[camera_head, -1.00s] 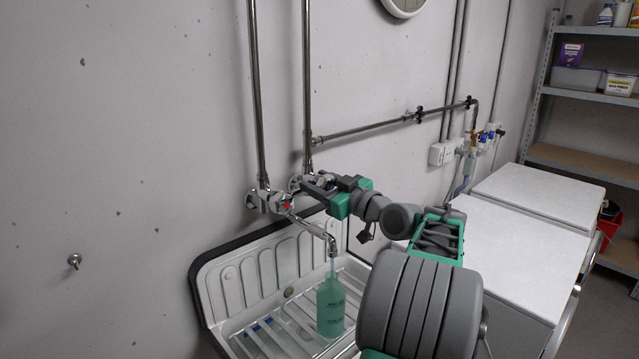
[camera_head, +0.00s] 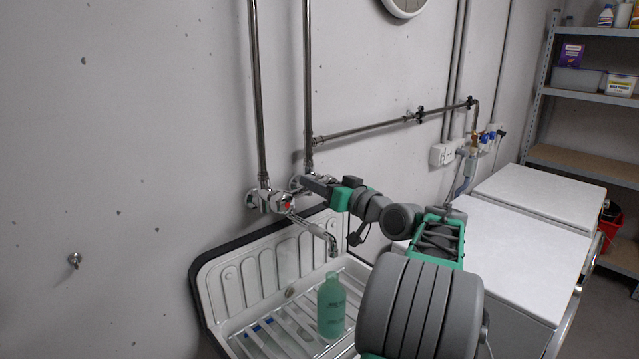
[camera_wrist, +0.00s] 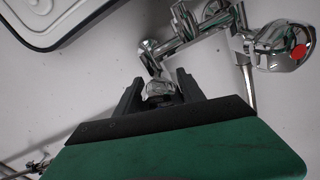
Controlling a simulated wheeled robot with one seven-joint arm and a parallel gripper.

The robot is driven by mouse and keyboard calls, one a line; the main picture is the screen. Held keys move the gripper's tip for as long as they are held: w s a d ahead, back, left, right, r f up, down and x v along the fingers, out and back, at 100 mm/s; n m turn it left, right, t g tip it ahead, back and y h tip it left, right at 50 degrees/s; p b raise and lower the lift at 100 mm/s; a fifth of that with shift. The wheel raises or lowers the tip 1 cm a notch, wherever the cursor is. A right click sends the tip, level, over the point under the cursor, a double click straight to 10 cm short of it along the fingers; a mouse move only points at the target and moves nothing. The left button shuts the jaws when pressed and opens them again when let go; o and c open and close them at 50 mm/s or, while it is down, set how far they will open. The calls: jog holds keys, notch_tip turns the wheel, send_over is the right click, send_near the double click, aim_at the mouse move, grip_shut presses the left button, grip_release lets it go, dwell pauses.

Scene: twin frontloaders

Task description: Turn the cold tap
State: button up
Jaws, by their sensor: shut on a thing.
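The mixer tap is chrome and wall-mounted, with its spout (camera_head: 325,236) over the sink. The red-marked hot knob (camera_head: 283,203) is on the left; it also shows in the wrist view (camera_wrist: 290,50). The cold tap knob (camera_wrist: 160,88) is on the right side, between the fingers of my gripper (camera_wrist: 158,84). My gripper (camera_head: 315,184) is shut on that knob and mostly hides it in the head view. A green bottle (camera_head: 331,308) stands upright in the sink below the spout.
The white sink (camera_head: 236,270) with a dark rim and rack is below the taps. Two vertical pipes (camera_head: 257,90) run up the wall above them. White machine tops (camera_head: 515,240) lie to the right, with a shelf (camera_head: 580,95) behind.

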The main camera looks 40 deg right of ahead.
jog(key=o, duration=1.1)
jog(key=shift+c, duration=0.2)
jog(key=s+b, duration=0.2)
jog(key=s, duration=0.6)
jog(key=shift+w+d, duration=0.1)
